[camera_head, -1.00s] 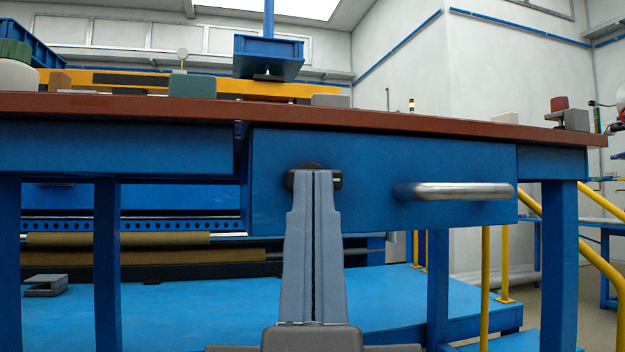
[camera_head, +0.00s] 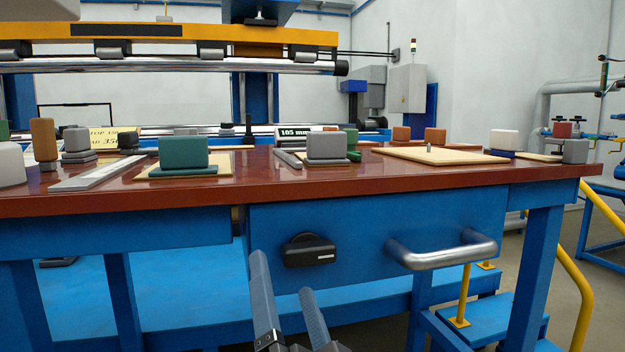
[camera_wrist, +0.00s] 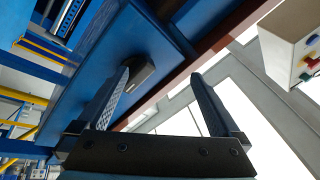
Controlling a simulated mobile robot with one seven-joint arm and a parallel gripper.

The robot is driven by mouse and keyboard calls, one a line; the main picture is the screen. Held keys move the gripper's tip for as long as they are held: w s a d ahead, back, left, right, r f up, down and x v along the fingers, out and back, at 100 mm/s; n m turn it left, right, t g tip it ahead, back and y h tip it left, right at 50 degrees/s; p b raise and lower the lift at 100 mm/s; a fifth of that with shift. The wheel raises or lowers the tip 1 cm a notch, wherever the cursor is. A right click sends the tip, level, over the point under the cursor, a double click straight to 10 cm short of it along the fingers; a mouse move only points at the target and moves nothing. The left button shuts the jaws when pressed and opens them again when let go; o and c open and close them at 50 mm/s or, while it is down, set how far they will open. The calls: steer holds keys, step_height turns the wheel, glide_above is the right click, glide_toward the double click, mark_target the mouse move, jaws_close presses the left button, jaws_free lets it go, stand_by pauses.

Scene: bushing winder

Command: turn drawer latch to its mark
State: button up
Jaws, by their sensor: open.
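The drawer latch (camera_head: 309,251) is a black turn-knob on the blue drawer front (camera_head: 360,235), left of the metal handle. Its bar lies nearly level, with a small pale line at its right end. My gripper (camera_head: 282,272) is open and empty, in front of and below the latch, apart from it. In the wrist view the open fingers (camera_wrist: 160,84) frame the space near the latch (camera_wrist: 139,72), which shows beside the left finger. I cannot make out a separate target mark on the drawer front.
A metal bar handle (camera_head: 440,252) sticks out from the drawer, right of the latch. The brown tabletop (camera_head: 225,190) overhangs above and carries several blocks and boards, among them a green block (camera_head: 183,152). The space before the drawer is free.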

steer(key=m+g+p, duration=0.1)
steer(key=m+p, duration=0.3)
steer(key=p, duration=0.2)
steer(key=d+r+m+g+p, duration=0.1)
steer(key=m+p, duration=0.3)
steer(key=p, duration=0.3)
steer(key=m+g+p, duration=0.1)
steer(key=m+p, duration=0.3)
steer(key=p, duration=0.3)
steer(key=shift+w+d+r+y, duration=0.15)
steer(key=shift+d+r+y, duration=0.1)
steer(key=shift+r+y, duration=0.15)
steer(key=m+g+h+p, duration=0.1)
steer(key=m+h+p, duration=0.1)
steer(key=m+p, duration=1.35)
glide_toward(312, 250)
steer(key=shift+n, duration=0.75)
steer(key=p+x, duration=0.1)
steer(key=x, duration=0.8)
steer(key=shift+w+a, duration=0.15)
steer(key=shift+w, duration=0.2)
steer(key=c, duration=1.1)
